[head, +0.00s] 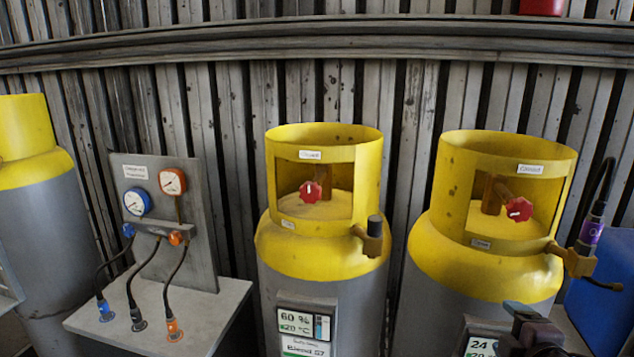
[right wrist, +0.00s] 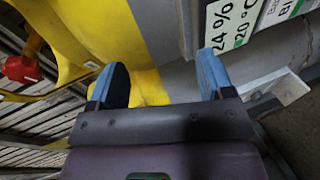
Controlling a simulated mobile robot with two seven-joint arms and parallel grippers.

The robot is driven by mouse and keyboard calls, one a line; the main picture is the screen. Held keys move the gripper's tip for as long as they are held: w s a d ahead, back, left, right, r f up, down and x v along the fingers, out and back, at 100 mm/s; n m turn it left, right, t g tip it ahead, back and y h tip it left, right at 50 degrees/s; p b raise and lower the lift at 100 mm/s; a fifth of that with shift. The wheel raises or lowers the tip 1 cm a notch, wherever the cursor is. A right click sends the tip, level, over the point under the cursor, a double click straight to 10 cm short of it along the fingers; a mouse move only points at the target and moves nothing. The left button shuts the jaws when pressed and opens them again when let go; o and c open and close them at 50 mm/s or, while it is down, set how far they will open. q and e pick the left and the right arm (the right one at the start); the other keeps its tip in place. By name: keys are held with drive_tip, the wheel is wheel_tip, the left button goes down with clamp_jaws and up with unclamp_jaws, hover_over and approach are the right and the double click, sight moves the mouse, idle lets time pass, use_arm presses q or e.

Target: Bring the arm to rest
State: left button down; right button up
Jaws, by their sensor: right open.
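My right gripper (head: 528,325) is low at the right of the head view, in front of the lower body of the right yellow-topped cylinder (head: 487,265). In the right wrist view its two blue-tipped fingers (right wrist: 163,82) stand wide apart with nothing between them. Beyond them are the cylinder's yellow shoulder (right wrist: 152,88) and its grey body with a display reading 24 % (right wrist: 220,28). I cannot tell how close the fingers are to the cylinder. My left gripper is not in view.
A middle cylinder (head: 320,248) has a capped side valve. A hose with a purple-banded connector (head: 592,230) is at the right cylinder's side valve (head: 578,262). A gauge panel (head: 195,245) with several hoses stands at left. A blue object (head: 605,290) is at far right.

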drive_tip(key=s+a+f+m+g, duration=0.1)
drive_tip(key=s+a+f+m, duration=0.1)
drive_tip(key=s+f+m, duration=0.3)
drive_tip(key=s+a+f+m+g+y, duration=0.1)
drive_tip(key=s+f+m, duration=0.4)
drive_tip(key=f, duration=0.8)
drive_tip(key=s+a+f+m+g, duration=0.1)
drive_tip(key=s+a+f+m, duration=0.2)
drive_tip(key=s+f+m, duration=0.2)
drive_tip(key=s+f, duration=0.3)
drive_tip(key=shift+a+f+b, duration=0.35)
drive_tip(key=shift+f, duration=0.05)
